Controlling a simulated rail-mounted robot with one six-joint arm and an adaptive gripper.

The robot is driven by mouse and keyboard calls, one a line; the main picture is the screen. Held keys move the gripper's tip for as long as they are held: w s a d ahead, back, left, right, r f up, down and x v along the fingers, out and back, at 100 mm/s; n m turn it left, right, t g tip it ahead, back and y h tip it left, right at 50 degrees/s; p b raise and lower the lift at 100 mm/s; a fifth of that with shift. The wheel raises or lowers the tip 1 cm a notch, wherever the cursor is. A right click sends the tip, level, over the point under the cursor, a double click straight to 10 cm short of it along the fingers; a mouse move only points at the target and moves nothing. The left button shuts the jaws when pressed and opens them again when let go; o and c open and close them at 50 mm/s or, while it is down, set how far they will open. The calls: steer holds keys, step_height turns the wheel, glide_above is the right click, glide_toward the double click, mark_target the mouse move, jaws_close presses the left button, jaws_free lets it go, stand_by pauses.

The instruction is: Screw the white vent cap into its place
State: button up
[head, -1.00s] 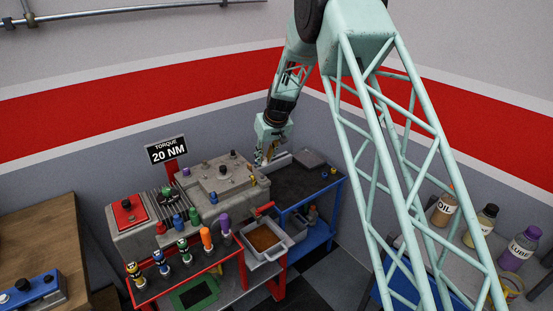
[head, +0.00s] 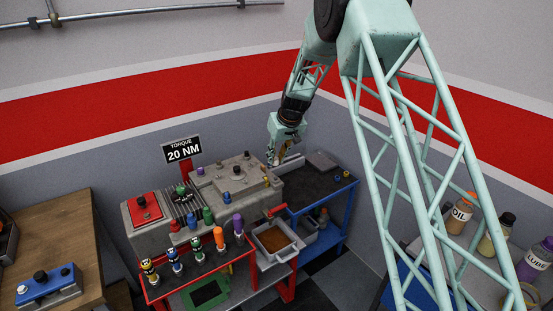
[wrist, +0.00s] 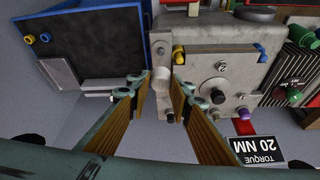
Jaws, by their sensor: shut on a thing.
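My gripper (wrist: 160,92) is shut on the white vent cap (wrist: 161,78), a small pale cylinder between the two fingertips in the wrist view. In the head view my gripper (head: 271,161) is at the back right corner of the grey metal housing (head: 232,187). In the wrist view the cap is against or just over a narrow grey bracket (wrist: 160,48) at the housing's edge. I cannot tell whether it touches. The cap's far end and any seat under it are hidden.
A black-topped blue cart (head: 318,188) stands right of the housing. Coloured caps sit on the housing, including a yellow one (wrist: 178,54) close to my fingers. The torque sign (head: 181,149) stands behind. A grey drip tray (head: 272,240) is in front.

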mark_target(277, 165)
steer(key=shift+f, duration=0.15)
steer(key=shift+f+b, duration=2.15)
steer(key=shift+f, duration=0.6)
steer(key=shift+b, duration=0.95)
stand_by(1.0)
steer(key=shift+f+b, duration=0.9)
steer(key=shift+f, duration=0.35)
stand_by(0.6)
steer(key=o, duration=1)
steer(key=shift+r, duration=0.15)
